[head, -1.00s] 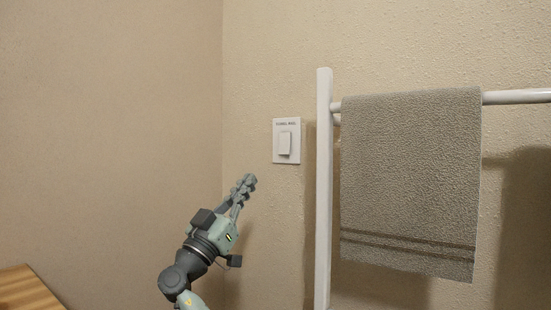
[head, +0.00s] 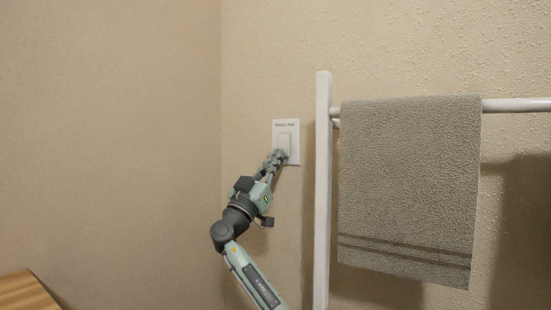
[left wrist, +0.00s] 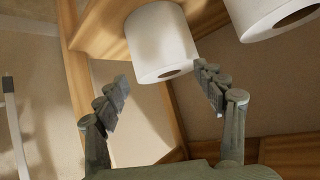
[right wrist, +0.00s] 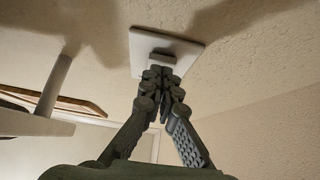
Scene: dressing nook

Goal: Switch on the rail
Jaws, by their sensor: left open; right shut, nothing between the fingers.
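The white wall switch (head: 292,130) for the towel rail is on the wall left of the rail, with a raised rocker in its middle. It also shows in the right wrist view (right wrist: 191,50). My right gripper (head: 278,155) is shut and empty, its fingertips at the lower part of the rocker. Whether they touch it I cannot tell. The fingertips hide part of the rocker in the right wrist view. The white towel rail (head: 322,190) stands to the right with a grey towel (head: 408,190) over its bar. My left gripper (left wrist: 160,95) is open and empty, seen only in its wrist view.
In the left wrist view, white paper rolls (left wrist: 160,40) sit on a wooden shelf (left wrist: 100,35) close to the left fingers. A wooden surface (head: 22,292) is at the lower left of the head view. The wall left of the switch is bare.

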